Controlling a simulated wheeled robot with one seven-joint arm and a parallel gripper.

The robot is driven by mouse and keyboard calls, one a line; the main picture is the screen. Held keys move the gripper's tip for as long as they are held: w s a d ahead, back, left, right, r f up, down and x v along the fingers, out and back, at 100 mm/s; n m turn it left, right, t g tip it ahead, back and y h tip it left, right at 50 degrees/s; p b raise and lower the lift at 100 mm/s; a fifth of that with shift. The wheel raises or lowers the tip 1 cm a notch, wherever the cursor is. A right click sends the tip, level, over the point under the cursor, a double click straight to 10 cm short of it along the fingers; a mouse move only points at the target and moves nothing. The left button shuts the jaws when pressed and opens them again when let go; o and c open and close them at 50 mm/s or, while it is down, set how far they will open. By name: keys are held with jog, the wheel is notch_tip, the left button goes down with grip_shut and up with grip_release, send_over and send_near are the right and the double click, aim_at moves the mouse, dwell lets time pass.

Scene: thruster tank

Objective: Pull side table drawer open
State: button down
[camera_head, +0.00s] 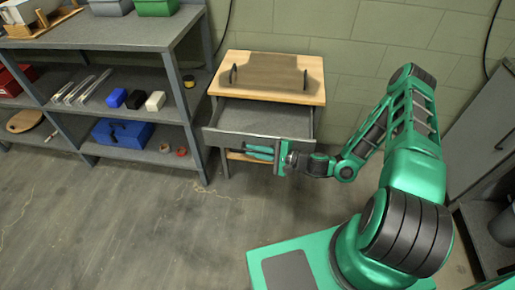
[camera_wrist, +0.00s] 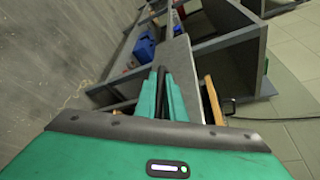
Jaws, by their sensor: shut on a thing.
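The side table (camera_head: 290,68) has a light wooden top and stands against the green wall. Its grey drawer (camera_head: 262,118) is pulled out toward the front and its inside looks empty. My green gripper (camera_head: 252,152) is at the drawer's front face. It is shut on the drawer's handle, which the fingers mostly hide. In the wrist view my two green fingers (camera_wrist: 163,95) close around a dark bar, with the drawer's grey front panel (camera_wrist: 178,62) just beyond them.
A grey shelf unit (camera_head: 110,35) stands close on the table's left, holding a blue toolbox (camera_head: 122,133), a red box (camera_head: 15,80) and several small items. A grey cabinet (camera_head: 480,130) is at the right. The floor (camera_head: 130,235) in front is clear.

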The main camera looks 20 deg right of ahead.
jog(key=shift+d, duration=0.2)
jog(key=c, duration=1.8)
grip_release()
jog(key=shift+d, duration=0.15)
jog(key=shift+c, duration=0.2)
jog(key=shift+w, duration=0.1)
jog(key=v, duration=1)
jog(key=shift+s+d, duration=0.3)
jog(key=shift+r, duration=0.1)
